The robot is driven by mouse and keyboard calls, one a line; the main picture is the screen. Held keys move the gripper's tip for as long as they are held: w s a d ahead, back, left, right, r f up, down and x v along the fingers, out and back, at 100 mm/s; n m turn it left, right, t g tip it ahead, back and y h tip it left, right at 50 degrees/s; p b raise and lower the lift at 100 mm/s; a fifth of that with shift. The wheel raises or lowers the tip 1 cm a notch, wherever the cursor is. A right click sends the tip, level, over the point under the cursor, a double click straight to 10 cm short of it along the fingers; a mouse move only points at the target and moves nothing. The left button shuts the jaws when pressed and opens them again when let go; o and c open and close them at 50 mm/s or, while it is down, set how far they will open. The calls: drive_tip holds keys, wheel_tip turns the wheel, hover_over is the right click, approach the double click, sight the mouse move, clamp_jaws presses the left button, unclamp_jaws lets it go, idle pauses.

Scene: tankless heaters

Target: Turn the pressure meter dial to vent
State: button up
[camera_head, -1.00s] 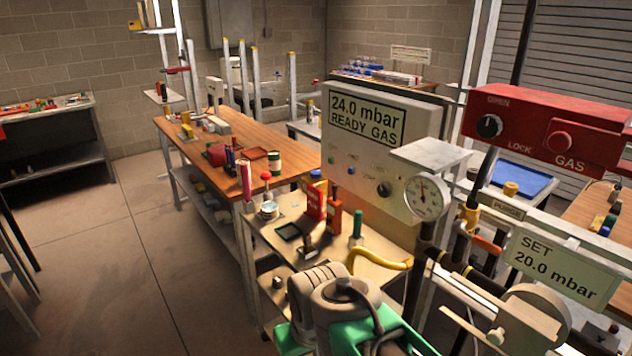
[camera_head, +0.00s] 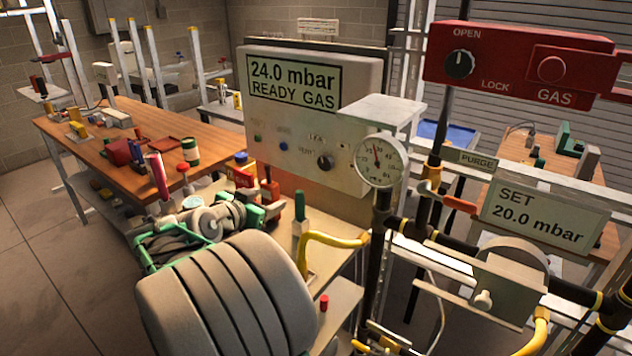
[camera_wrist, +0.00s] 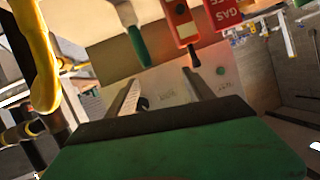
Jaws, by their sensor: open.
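The pressure meter (camera_head: 228,124) is a pale box with a screen reading 24.0 mbar READY GAS. Its black dial (camera_head: 325,162) is low on the front panel, with small labels around it. In the wrist view the panel appears upside down beyond my gripper (camera_wrist: 160,80), and a dark round shape, probably the dial (camera_wrist: 141,103), shows beside the left finger. My gripper is open, with nothing between its fingers, and apart from the panel. In the head view my arm mostly hides the gripper. I cannot read the dial's exact pointer direction.
A round gauge (camera_head: 380,160) and black pipes stand right of the meter. A yellow hose (camera_head: 325,240) and a green-handled tool (camera_head: 299,208) stand in front. A red box (camera_head: 520,62) with knob and GAS button hangs above right. A wooden bench (camera_head: 90,140) lies left.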

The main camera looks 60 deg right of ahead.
sight(324, 164)
drive_tip(key=s+d+r+m+g+h, duration=0.1)
drive_tip(key=s+d, duration=0.1)
drive_tip(key=d, duration=0.2)
drive_tip(key=s+d+r+m+g+h, duration=0.1)
drive_tip(key=s+d+r, duration=0.1)
drive_tip(key=d, duration=0.3)
drive_tip(key=s+d+r+m+g+h+p, duration=0.1)
drive_tip(key=s+d+m+g, duration=0.1)
drive_tip(key=s+d, duration=0.2)
drive_tip(key=shift+d+r+h, duration=0.15)
drive_tip(key=shift+d+h, duration=0.25)
drive_tip(key=shift+d, duration=0.25)
drive_tip(key=shift+c, duration=0.5)
clamp_jaws()
